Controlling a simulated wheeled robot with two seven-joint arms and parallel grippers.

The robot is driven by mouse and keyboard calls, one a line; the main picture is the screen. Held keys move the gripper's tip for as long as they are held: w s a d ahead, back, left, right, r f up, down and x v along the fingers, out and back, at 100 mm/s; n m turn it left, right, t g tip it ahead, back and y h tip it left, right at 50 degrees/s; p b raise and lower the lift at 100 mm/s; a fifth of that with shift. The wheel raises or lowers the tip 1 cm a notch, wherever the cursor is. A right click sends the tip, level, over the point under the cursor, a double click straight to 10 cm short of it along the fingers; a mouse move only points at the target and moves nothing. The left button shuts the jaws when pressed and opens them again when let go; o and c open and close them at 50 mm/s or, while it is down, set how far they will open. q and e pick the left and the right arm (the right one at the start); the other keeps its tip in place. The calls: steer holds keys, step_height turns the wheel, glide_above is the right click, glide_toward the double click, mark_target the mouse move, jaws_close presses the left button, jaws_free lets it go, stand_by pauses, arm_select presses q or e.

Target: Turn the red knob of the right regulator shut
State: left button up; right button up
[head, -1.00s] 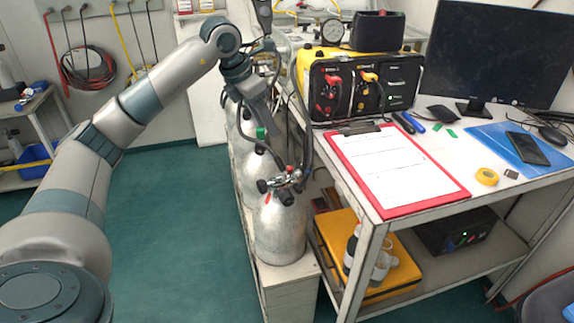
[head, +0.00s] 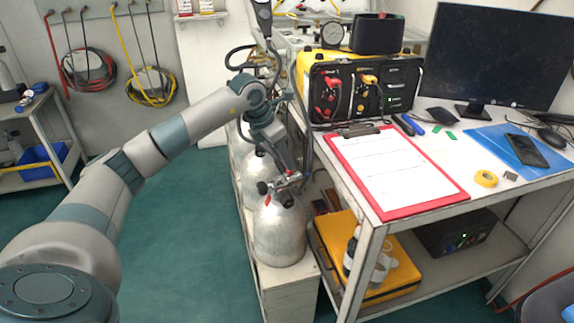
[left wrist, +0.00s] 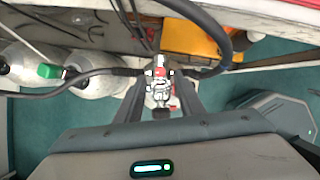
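The regulator (head: 290,183), chrome with black and red parts, sits on top of the nearest silver cylinder (head: 280,235). A small red part, perhaps the red knob (head: 267,199), shows at its left front side. My left gripper (head: 285,172) is just above and behind the regulator, pointing down at it. In the left wrist view the two dark fingers (left wrist: 160,85) are spread, one on each side of the regulator (left wrist: 161,80), with gaps visible. Red shows on the regulator there too, but I cannot tell which part is the knob. My right gripper is not in view.
Black hoses (left wrist: 90,76) run beside the fingers. A cylinder with a green knob (left wrist: 50,71) stands to the left in the wrist view. The table with a red clipboard (head: 455,195) is close on the right, a yellow case (head: 395,277) on its shelf. The floor at left is clear.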

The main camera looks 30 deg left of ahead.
arm_select(q)
steer(key=shift+x, duration=2.1)
jaws_close()
